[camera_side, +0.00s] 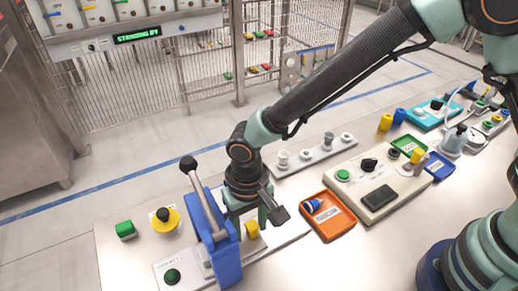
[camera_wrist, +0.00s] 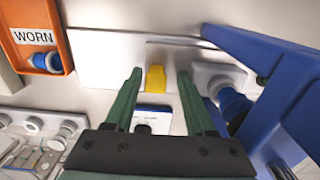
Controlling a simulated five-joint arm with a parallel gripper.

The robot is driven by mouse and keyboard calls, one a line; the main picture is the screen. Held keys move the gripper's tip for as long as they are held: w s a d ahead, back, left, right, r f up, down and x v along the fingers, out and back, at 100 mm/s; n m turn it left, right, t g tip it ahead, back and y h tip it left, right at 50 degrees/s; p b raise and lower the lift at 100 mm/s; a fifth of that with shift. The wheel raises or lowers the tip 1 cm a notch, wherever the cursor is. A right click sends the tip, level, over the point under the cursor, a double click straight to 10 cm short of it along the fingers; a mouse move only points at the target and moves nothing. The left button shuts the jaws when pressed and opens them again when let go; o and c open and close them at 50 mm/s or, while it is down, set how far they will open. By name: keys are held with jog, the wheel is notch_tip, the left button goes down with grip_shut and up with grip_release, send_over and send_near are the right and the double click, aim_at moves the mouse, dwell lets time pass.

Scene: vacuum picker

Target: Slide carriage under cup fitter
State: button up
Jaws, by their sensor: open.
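The cup fitter is a blue lever press (camera_side: 226,262) with a black-knobbed handle at the front; its blue frame (camera_wrist: 285,75) fills the right of the wrist view. A blue cup-like part (camera_wrist: 233,104) shows under it. The carriage appears to be the small piece with a yellow grip (camera_side: 252,230) on a pale plate, just right of the press. In the wrist view the yellow grip (camera_wrist: 155,78) stands between my two green fingers, with a gap on each side. My gripper (camera_wrist: 159,76) is open, pointing down; in the side view my gripper (camera_side: 252,212) partly hides the carriage.
The orange WORN tray (camera_side: 338,225) holds a blue cup, right of my gripper; it also shows in the wrist view (camera_wrist: 65,72). A strip of pale fittings (camera_side: 312,154) lies behind. A green button (camera_side: 125,231) and a yellow-ringed black knob (camera_side: 166,220) stand left of the press.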

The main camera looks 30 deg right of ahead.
notch_tip(320, 180, up, 12)
jog(key=shift+f, duration=0.2)
dwell(0.4)
jog(key=w+d+r+t+y, duration=0.1)
jog(key=d+r, duration=0.3)
jog(key=d, duration=0.3)
jog(key=w+d+r+t, duration=0.1)
jog(key=w+d+r, duration=0.1)
jog(key=d+r, duration=0.35)
jog(key=s+d+t, duration=0.1)
jog(key=s+d, duration=0.1)
jog(key=d, duration=0.6)
jog(key=s+d+t+h, duration=0.1)
jog(key=s+d+t, duration=0.1)
jog(key=d, duration=0.7)
jog(key=shift+s+d+r+t, duration=0.15)
jog(key=shift+s+r+t, duration=0.15)
jog(key=shift+s+r, duration=0.15)
